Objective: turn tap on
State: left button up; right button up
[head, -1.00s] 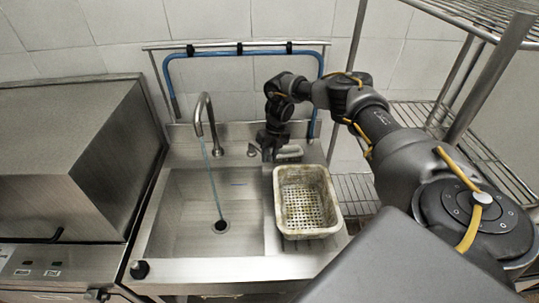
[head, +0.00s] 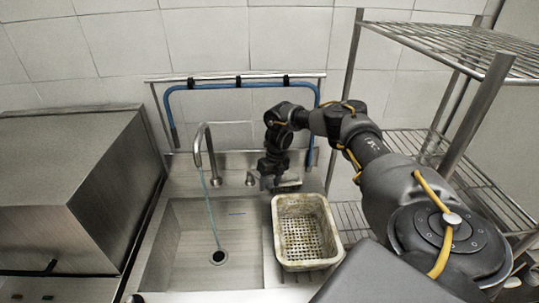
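The tap (head: 205,150) is a curved metal spout over the left part of the steel sink (head: 185,225). A thin blue-grey stream runs from its mouth down to the dark drain. A small metal handle (head: 250,178) stands to the right of the spout's base. My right gripper (head: 262,182) points down just right of this handle, at the back of the sink. Its fingers are small and dark, and I cannot tell whether they are open or touch the handle. My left gripper is out of view.
A perforated, stained basket (head: 305,232) sits on the sink's right side, just in front of my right gripper. A blue hose (head: 240,86) hangs on a rail behind. A steel machine (head: 70,185) stands at left and a wire shelf (head: 460,45) at right.

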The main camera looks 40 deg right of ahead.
notch_tip(320, 180, up, 11)
jog(key=d+b, duration=0.2)
jog(key=shift+s+f, duration=0.2)
dwell(0.6)
